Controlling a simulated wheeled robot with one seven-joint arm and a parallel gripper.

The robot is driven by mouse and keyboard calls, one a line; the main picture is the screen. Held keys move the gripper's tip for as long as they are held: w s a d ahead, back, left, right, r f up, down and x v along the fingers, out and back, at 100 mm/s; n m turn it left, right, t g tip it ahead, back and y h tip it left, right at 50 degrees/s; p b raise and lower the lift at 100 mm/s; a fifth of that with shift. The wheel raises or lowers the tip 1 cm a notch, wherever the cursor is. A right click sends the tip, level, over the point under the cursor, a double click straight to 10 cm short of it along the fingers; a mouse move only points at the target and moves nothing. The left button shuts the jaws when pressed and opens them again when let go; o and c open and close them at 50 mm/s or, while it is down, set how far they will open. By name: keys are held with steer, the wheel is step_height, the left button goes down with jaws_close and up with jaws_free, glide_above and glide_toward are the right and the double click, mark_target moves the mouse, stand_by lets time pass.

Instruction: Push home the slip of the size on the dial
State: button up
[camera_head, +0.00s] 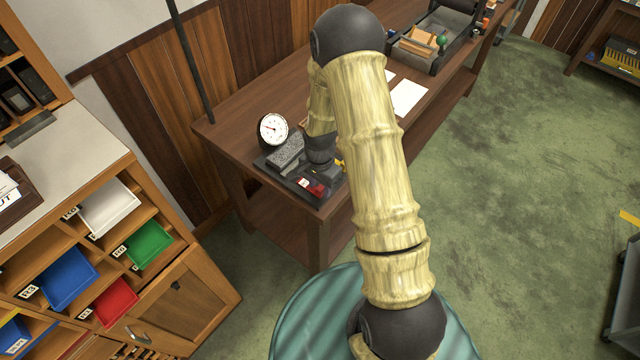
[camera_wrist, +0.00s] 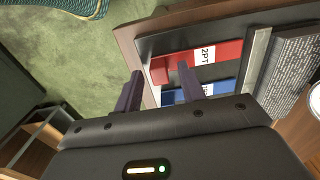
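The dial (camera_head: 272,130) is a round white gauge on the bench; its red needle shows, but its figures are too small to read. A red slip (camera_wrist: 222,52) labelled 2PT lies in a dark tray (camera_wrist: 160,45), with its left end near my fingers. It also shows in the head view (camera_head: 313,188). A blue slip (camera_wrist: 223,84) lies beside it, its label partly hidden by a finger. My gripper (camera_wrist: 160,69) is open with a gap between its fingers, over the tray's edge. I cannot tell whether a finger touches the red slip.
A grey textured block (camera_head: 287,152) lies in the tray beside the slips. White paper (camera_head: 408,97) and a tool box (camera_head: 428,59) are farther along the bench (camera_head: 245,98). A cabinet with coloured bins (camera_head: 110,300) stands at left.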

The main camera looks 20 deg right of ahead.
steer(key=shift+f, duration=0.3)
